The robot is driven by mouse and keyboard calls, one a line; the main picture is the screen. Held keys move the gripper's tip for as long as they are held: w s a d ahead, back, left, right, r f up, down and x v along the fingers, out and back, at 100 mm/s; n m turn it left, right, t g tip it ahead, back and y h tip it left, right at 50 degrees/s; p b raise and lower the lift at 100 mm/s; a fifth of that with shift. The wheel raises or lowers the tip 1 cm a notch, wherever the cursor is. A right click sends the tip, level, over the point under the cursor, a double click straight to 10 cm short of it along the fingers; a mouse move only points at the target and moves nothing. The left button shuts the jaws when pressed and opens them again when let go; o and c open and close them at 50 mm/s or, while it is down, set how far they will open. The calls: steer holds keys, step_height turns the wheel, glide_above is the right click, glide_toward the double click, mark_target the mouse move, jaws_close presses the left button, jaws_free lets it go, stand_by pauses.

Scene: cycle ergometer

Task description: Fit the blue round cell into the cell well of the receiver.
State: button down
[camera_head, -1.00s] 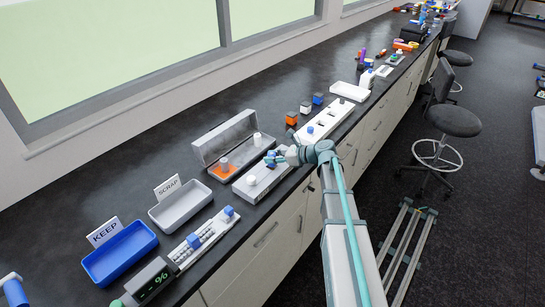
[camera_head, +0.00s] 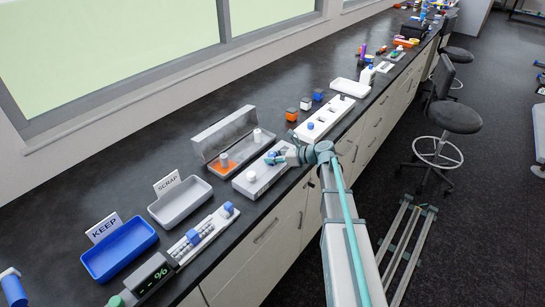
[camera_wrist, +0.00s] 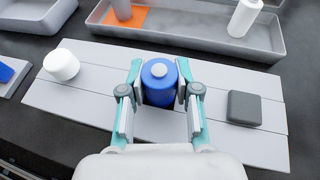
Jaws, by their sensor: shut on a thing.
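My gripper (camera_wrist: 160,92) is shut on the blue round cell (camera_wrist: 159,88), one finger on each side of it. The cell looks upright, with a pale round cap on top. Beneath it lies the receiver (camera_wrist: 100,89), a long light-grey plate with a white round knob at its left and a dark grey square block at its right. In the head view my gripper (camera_head: 280,156) is over the far right part of the receiver (camera_head: 262,184). No open cell well shows; the cell and fingers cover the plate there. I cannot tell whether the cell's base is in the well.
An open grey case (camera_head: 233,140) with an orange pad and two white-topped posts stands just behind the receiver. A white plate (camera_head: 325,118) with a blue knob lies to the right. Grey and blue trays (camera_head: 119,250) stand at left.

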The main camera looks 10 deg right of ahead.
steer(key=shift+f, duration=0.3)
steer(key=c, duration=0.7)
jaws_free()
steer(key=shift+c, duration=0.2)
steer(key=shift+d, duration=0.1)
steer(key=v, duration=1.1)
steer(key=shift+s+d, duration=0.3)
steer(key=shift+r, duration=0.15)
